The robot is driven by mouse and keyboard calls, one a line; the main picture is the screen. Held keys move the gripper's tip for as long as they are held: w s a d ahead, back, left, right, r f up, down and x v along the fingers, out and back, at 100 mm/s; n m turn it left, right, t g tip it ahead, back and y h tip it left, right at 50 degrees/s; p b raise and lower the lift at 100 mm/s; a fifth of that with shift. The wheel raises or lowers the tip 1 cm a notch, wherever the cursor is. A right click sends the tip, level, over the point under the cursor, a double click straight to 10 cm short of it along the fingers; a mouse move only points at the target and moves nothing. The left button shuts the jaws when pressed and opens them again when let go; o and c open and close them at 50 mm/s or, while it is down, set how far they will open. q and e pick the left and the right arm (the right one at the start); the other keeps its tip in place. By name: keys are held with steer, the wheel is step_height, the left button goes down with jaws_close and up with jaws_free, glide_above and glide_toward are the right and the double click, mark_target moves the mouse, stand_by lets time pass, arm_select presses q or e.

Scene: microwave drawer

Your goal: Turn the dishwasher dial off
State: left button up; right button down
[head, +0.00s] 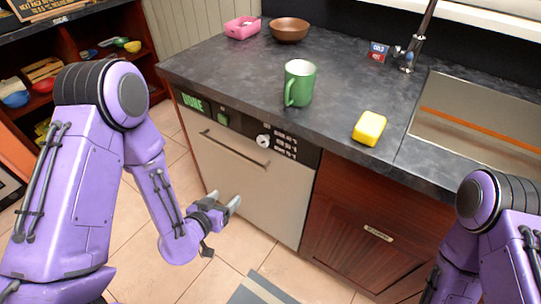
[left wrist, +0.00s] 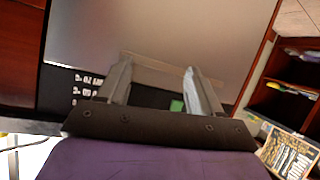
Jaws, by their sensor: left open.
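The dishwasher (head: 240,178) has a pale door with a bar handle (head: 236,150) under the dark counter. Its black control strip carries a white dial (head: 263,141) right of the middle, with white lettering beside it and a green button (head: 222,119) to the left. My left gripper (head: 232,201) is open and empty, low in front of the door and below the dial. In the left wrist view its two fingers (left wrist: 155,88) stand apart, with the door (left wrist: 160,35) beyond; I cannot make out the dial there. My right gripper is out of view; only my right arm shows.
On the counter (head: 225,68) stand a green mug (head: 299,84), a yellow sponge (head: 369,128), a brown bowl (head: 289,30) and a pink container (head: 242,27). A sink (head: 480,120) lies right, wooden cabinet (head: 360,225) below. Open shelves (head: 80,65) stand left.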

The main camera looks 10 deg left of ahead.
mark_target(262, 143)
arm_select(q)
steer(key=w+d+r+m+t+h+b, duration=0.1)
steer(key=w+d+r+m+t+h, duration=0.25)
steer(key=w+r, duration=0.45)
steer(key=shift+m+t+h, duration=0.35)
steer(key=shift+h, duration=0.1)
steer(key=x, duration=0.2)
steer(key=r+p+x, duration=0.1)
steer(key=x, duration=0.4)
steer(key=shift+w+d+r+p, duration=0.2)
steer(key=shift+d+p, duration=0.15)
steer(key=shift+d, duration=0.1)
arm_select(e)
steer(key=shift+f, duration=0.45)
arm_select(q)
steer(key=c, duration=1)
